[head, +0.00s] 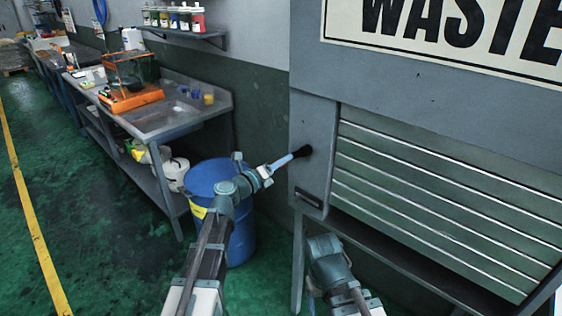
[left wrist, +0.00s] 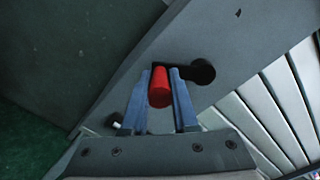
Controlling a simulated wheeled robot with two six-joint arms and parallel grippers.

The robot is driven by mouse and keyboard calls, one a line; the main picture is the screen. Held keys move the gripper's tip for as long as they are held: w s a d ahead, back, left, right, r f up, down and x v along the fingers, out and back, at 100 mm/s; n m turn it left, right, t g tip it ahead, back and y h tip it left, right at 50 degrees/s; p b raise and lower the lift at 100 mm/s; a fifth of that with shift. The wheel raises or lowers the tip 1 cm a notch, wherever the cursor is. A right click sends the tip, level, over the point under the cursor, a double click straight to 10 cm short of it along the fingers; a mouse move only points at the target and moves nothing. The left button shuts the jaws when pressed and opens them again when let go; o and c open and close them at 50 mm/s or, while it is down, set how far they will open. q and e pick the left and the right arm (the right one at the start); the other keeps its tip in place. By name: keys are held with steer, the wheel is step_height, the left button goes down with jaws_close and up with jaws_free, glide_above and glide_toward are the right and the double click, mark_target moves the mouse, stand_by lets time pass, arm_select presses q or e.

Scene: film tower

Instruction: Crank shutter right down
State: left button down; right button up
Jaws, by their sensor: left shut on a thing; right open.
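The slatted grey-green shutter (head: 430,190) covers the opening under the waste sign; a dark strip runs below its lowest slat. The crank is on the grey side panel (head: 312,125) left of the shutter. Its black round hub (head: 303,151) also shows in the left wrist view (left wrist: 201,72). My left gripper (head: 290,158) is at the crank, its blue fingers shut on the red crank handle (left wrist: 159,88), which lies left of the hub in the left wrist view. The handle is hidden in the head view. My right gripper (head: 325,250) is low before the panel, empty; its fingers are hard to make out.
A blue barrel (head: 240,235) stands behind my left arm. A metal workbench (head: 170,125) with an orange-framed box (head: 130,85) is at the left, under a shelf of bottles (head: 175,20). The green floor at the left is clear.

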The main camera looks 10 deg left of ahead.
arm_select(q)
steer(key=n, duration=0.1)
steer(key=f+n, duration=0.1)
steer(key=shift+s+d+f+n+b, duration=0.1)
steer(key=shift+s+d+n+b, duration=0.2)
steer(key=shift+s+d+b, duration=0.1)
steer(key=shift+s+d+f+n+b, duration=0.2)
steer(key=shift+d+n, duration=0.1)
steer(key=shift+n, duration=0.45)
steer(key=shift+s+d+f+n+b, duration=0.15)
steer(key=shift+d+n+b, duration=0.1)
steer(key=shift+n, duration=0.5)
steer(key=c, duration=0.7)
jaws_free()
steer(key=v, duration=1.3)
steer(key=shift+s+a, duration=0.25)
steer(key=shift+s, duration=0.1)
